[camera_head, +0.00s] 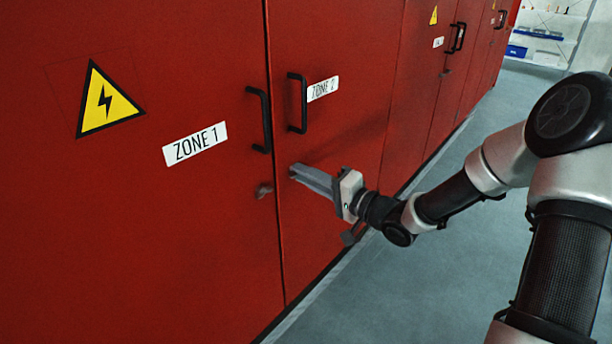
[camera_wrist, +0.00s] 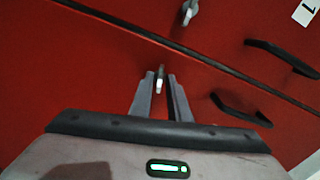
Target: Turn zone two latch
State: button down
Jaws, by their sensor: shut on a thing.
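The zone two latch (camera_wrist: 160,80) is a small grey metal piece on the red zone 2 door (camera_head: 345,115). In the wrist view it sits between the fingertips of my gripper (camera_wrist: 162,82). In the head view my gripper (camera_head: 296,173) reaches the door below the zone 2 handle (camera_head: 298,103), and its fingers hide the latch. My gripper is shut on the latch. How far the latch is turned I cannot tell. The zone 1 latch (camera_head: 264,191) is a similar grey piece just left of the door seam, and it also shows in the wrist view (camera_wrist: 190,12).
The black zone 1 handle (camera_head: 261,120) stands out left of the seam. The zone 2 handle (camera_wrist: 240,108) is close to the right of my fingers in the wrist view. More red doors run back to the right. The grey floor (camera_head: 440,270) beside the cabinets is clear.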

jog(key=shift+n+b, duration=3.4)
jog(key=shift+n, duration=4.2)
jog(key=c, duration=1.9)
grip_release()
jog(key=shift+c, duration=0.2)
jog(key=shift+d, duration=0.1)
jog(key=p+v, duration=0.2)
jog(key=v, duration=1.5)
jog(key=shift+s, duration=0.2)
